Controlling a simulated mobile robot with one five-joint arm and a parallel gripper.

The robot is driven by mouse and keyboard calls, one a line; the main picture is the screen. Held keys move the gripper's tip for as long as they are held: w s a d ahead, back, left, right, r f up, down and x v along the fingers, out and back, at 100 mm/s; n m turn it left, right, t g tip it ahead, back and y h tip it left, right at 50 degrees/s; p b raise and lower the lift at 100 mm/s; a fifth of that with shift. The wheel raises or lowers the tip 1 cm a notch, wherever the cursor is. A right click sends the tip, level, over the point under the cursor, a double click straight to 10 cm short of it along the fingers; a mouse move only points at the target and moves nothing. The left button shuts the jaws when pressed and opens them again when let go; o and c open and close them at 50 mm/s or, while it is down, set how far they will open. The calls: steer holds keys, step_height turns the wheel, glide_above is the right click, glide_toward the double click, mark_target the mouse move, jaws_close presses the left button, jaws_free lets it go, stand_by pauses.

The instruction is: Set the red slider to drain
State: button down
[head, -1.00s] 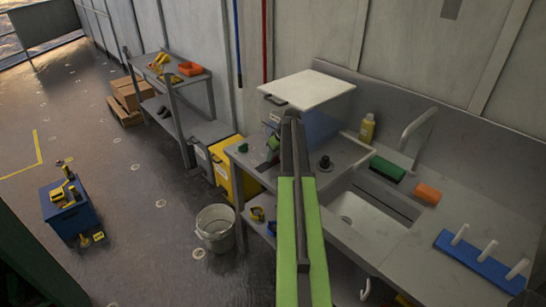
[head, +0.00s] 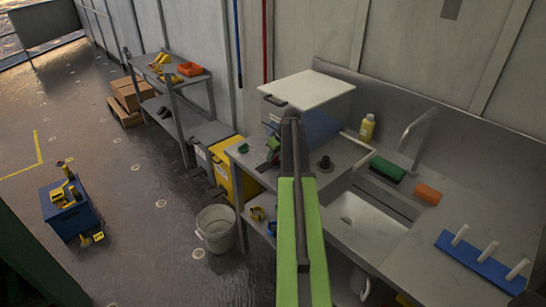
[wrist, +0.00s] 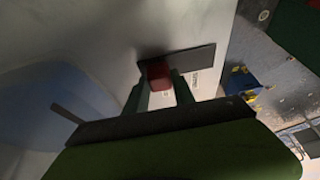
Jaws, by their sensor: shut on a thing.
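The red slider (wrist: 158,76) shows in the wrist view as a small red block on a dark track plate (wrist: 195,61). The plate is fixed to a pale, upright-looking face. My gripper (wrist: 159,84) has its two green fingers on either side of the block, shut on it. The block sits near the left end of the visible plate. Small dark lettering shows beside the plate, too small to read. In the head view my gripper (head: 273,146) is partly hidden behind my arm, by the white-lidded tank (head: 310,88) on the counter. The slider cannot be made out there.
The counter holds a sink (head: 365,220), a yellow bottle (head: 367,127), a green brush (head: 387,169), an orange sponge (head: 427,194) and a blue peg rack (head: 480,262). A bucket (head: 215,228) and a yellow bin (head: 230,170) stand left of the counter.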

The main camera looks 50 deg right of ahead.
stand_by(0.3)
steer(key=a, duration=0.5)
steer(key=shift+w+a, duration=0.15)
steer(key=shift+a, duration=0.2)
steer(key=c, duration=1)
jaws_free()
steer(key=shift+d, duration=0.1)
steer(key=shift+c, duration=0.2)
steer(key=shift+r, duration=0.1)
steer(key=shift+r+p, duration=0.25)
steer(key=shift+p, duration=0.1)
steer(key=p+v, duration=1.5)
steer(key=v, duration=0.1)
steer(key=shift+s+r, duration=0.2)
steer(key=shift+r, duration=0.15)
